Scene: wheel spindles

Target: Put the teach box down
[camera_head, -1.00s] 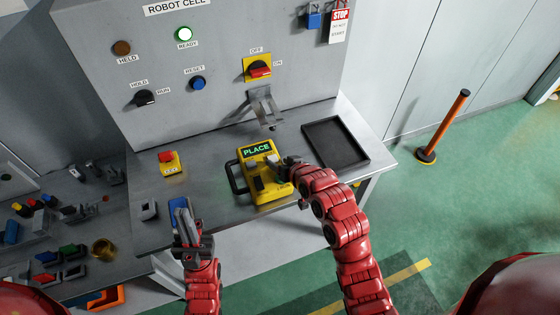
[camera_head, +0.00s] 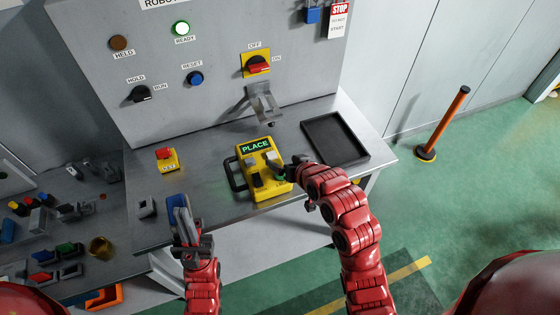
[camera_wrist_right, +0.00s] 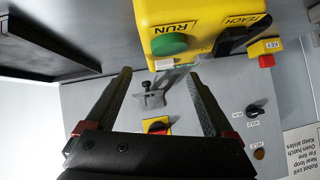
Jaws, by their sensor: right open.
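The yellow teach box (camera_head: 257,181) with a lit PLACE display appears to rest on the grey bench (camera_head: 205,185), near its front edge. A dark handle loops from its left side. My right gripper (camera_head: 287,171) is at the box's right side. The right wrist view shows its two fingers (camera_wrist_right: 157,98) spread with nothing between them. The box (camera_wrist_right: 196,30) with its green RUN button fills the top there. My left gripper (camera_head: 181,222) is at the bench's front left, with something blue at its fingers. I cannot tell whether it is shut.
An empty black tray (camera_head: 336,137) lies right of the box. A metal bracket (camera_head: 264,103) juts from the panel behind. A small yellow box with a red button (camera_head: 167,159) stands at the left. An orange post (camera_head: 443,124) stands on the floor at the right.

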